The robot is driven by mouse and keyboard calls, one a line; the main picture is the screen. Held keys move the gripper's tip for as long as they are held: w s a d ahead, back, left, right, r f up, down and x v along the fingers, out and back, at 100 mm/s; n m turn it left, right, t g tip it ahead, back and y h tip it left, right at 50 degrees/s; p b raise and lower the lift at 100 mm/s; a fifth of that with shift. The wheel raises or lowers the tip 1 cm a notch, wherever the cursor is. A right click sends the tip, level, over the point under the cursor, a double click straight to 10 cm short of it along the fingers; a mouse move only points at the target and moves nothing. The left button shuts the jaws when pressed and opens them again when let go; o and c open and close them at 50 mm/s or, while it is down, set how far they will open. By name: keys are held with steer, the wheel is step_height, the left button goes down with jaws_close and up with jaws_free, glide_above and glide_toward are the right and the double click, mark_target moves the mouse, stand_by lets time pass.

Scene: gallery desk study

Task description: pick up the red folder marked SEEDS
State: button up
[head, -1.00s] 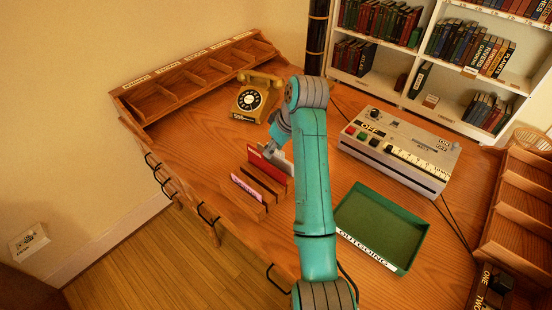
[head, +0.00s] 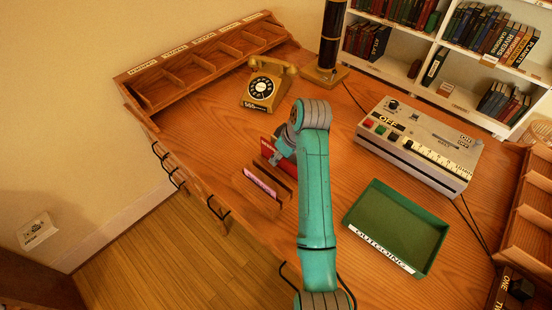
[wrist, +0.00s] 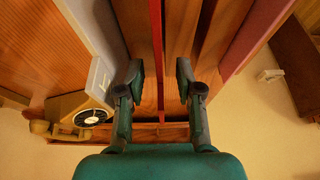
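A red folder (head: 267,147) stands upright in a wooden rack (head: 240,184) on the desk; its marking cannot be read. In the wrist view I see the red folder (wrist: 156,30) edge-on as a thin strip. My gripper (wrist: 160,82) is open, with one finger on each side of that strip and gaps showing between. In the head view my gripper (head: 277,158) is low at the rack, and my arm hides part of the folder. A pink folder (head: 260,183) stands in the rack's front slot. A pale grey folder (wrist: 95,25) is left of the red one in the wrist view.
A yellow telephone (head: 262,92) stands behind the rack. A grey console (head: 420,145) and a green OUTGOING tray (head: 395,225) are to the right. Wooden pigeonholes (head: 200,65) line the back left. Open desk surface lies between the rack and tray.

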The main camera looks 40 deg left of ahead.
steer(key=shift+a+f, duration=0.1)
steer(key=shift+f, duration=0.3)
jaws_close()
steer(key=shift+r, duration=0.1)
